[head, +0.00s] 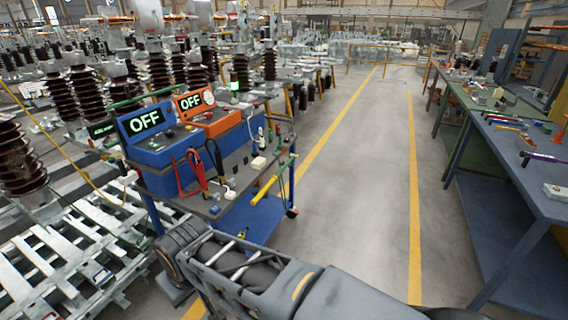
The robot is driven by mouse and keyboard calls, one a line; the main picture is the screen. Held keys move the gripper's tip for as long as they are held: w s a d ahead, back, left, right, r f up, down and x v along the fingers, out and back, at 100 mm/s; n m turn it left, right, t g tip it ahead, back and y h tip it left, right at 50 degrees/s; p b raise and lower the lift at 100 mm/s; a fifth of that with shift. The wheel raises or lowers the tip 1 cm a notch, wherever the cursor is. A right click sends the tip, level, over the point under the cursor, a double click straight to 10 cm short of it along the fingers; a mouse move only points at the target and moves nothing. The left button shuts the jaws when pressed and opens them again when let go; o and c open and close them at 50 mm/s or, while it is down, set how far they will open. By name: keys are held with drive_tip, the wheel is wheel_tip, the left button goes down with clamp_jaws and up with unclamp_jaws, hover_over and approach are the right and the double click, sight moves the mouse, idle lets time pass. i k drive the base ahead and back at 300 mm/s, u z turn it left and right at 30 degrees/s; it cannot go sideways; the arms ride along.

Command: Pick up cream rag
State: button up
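A small cream item (258,163) lies on the top of the blue tool cart (208,208), near its right side. It may be the cream rag, but it is too small to tell for sure. My arm crosses the bottom of the head view, in front of the cart's lower part. My gripper's fingers do not show, so I cannot see whether they hold anything.
Two test boxes reading OFF, one blue (150,125) and one orange (205,110), stand at the cart's back. Red and black leads (192,172) lie before them. A yellow-handled tool (264,189) lies at the cart's edge. The aisle floor (350,180) is clear; a workbench (540,185) stands right.

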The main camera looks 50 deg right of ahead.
sight(259, 162)
drive_tip(key=u, duration=0.15)
drive_tip(key=k, duration=0.35)
drive_tip(key=z, duration=1.75)
drive_tip(key=i, duration=0.7)
drive_tip(key=z, duration=0.45)
drive_tip(key=i, duration=0.85)
drive_tip(key=u, duration=0.15)
